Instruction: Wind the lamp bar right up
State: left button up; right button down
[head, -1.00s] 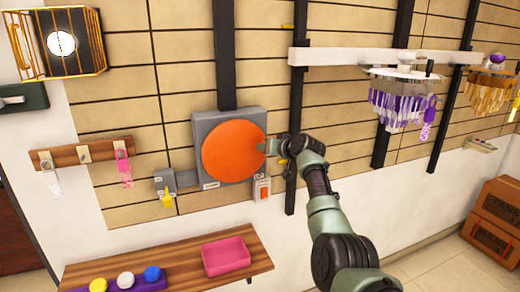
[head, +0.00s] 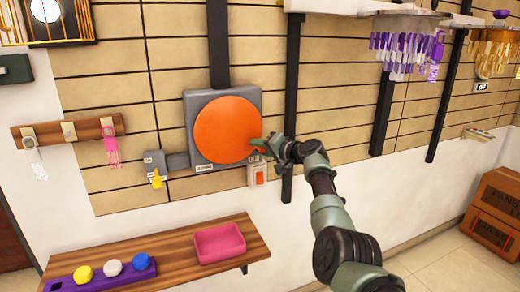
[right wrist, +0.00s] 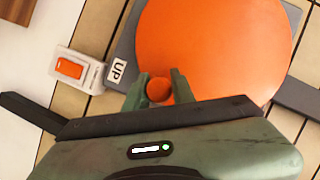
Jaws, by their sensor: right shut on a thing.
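A round orange wheel (head: 222,128) sits on a grey wall box (head: 190,105). My right gripper (head: 262,144) is at the wheel's lower right edge. In the right wrist view, my right gripper (right wrist: 160,76) is shut on the wheel's small orange knob (right wrist: 159,91), one finger on each side. A label reading UP (right wrist: 117,70) is beside the wheel on the grey box. The white lamp bar (head: 325,6) is at the top of the head view, across dark vertical rails. A purple-and-white lamp (head: 400,52) and an amber lamp (head: 495,48) hang from it. My left gripper is not in view.
An orange switch (head: 260,172) is just below the wheel box, and a yellow lever (head: 157,180) is left of it. A wooden shelf (head: 178,262) below carries a pink tray (head: 219,243). Cardboard boxes (head: 492,215) stand on the floor at right.

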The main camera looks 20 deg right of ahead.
jog(key=shift+a+f, duration=0.15)
jog(key=shift+f, duration=0.35)
jog(key=c, duration=1.5)
grip_release()
jog(key=shift+c, duration=0.2)
jog(key=o, duration=0.3)
jog(key=shift+s, duration=0.1)
jog(key=shift+o, duration=0.2)
jog(key=shift+r, duration=0.2)
jog(key=shift+r, duration=0.1)
jog(key=shift+d+b+v, duration=0.2)
jog(key=shift+b+v, duration=0.55)
jog(key=shift+v, duration=3.2)
jog(key=shift+f, duration=0.25)
